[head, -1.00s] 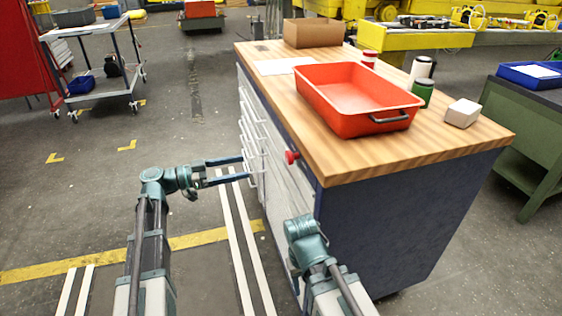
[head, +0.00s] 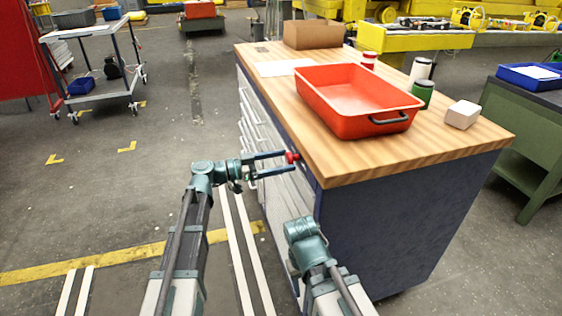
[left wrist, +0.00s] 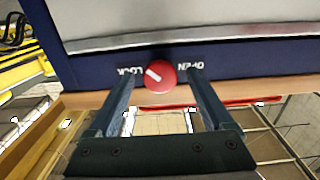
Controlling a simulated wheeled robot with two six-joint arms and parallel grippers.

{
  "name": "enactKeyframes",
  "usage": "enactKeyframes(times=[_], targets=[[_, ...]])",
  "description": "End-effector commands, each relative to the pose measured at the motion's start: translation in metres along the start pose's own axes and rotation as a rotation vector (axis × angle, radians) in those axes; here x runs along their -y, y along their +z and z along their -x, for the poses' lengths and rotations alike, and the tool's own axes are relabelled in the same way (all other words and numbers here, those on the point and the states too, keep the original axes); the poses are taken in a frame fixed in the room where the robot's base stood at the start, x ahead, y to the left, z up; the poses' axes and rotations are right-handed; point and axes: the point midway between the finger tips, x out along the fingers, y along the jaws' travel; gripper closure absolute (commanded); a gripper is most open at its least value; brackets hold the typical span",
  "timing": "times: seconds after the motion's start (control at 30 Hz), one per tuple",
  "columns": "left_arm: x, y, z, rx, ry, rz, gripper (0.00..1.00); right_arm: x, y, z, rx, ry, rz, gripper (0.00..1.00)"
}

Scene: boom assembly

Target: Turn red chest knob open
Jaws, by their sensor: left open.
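The red knob (head: 291,157) is on the dark blue front strip of the chest (head: 390,225), just below the wooden top. In the left wrist view the red knob (left wrist: 160,76) carries a white mark pointing up and left, toward the "LOCK" lettering. "OPEN" is on the other side. My left gripper (head: 288,162) is open, its fingers on either side of the knob; it also shows in the left wrist view (left wrist: 160,85). Whether the fingers touch the knob cannot be told. My right arm is low at the chest front; its gripper is not visible.
On the chest top are a red tray (head: 360,100), a cardboard box (head: 314,34), a white box (head: 462,114) and small containers (head: 422,92). White drawer handles (head: 252,130) line the chest front. A white cart (head: 100,65) stands at left. The floor between is clear.

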Motion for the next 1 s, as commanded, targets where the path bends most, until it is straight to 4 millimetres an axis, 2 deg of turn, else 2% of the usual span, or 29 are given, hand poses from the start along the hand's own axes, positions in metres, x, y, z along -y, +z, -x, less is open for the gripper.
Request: enactKeyframes(times=[0.17,0.2,0.6,0.67,1.0], targets=[[0.0001,0.0,0.0001,0.0,0.0,0.0,0.16,0.0,0.0,0.0,0.0,0.0,0.0,0.5],[0.0001,0.0,0.0001,0.0,0.0,0.0,0.19,0.0,0.0,0.0,0.0,0.0,0.0,0.5],[0.0,0.0,0.0004,0.0,0.0,0.0,0.91,0.0,0.0,0.0,0.0,0.0,0.0,0.5],[0.0,0.0,0.0004,0.0,0.0,0.0,1.0,0.0,0.0,0.0,0.0,0.0,0.0,0.5],[-0.0001,0.0,0.0004,0.0,0.0,0.068,1.0,0.0,0.0,0.0001,0.0,0.0,0.0,0.5]])
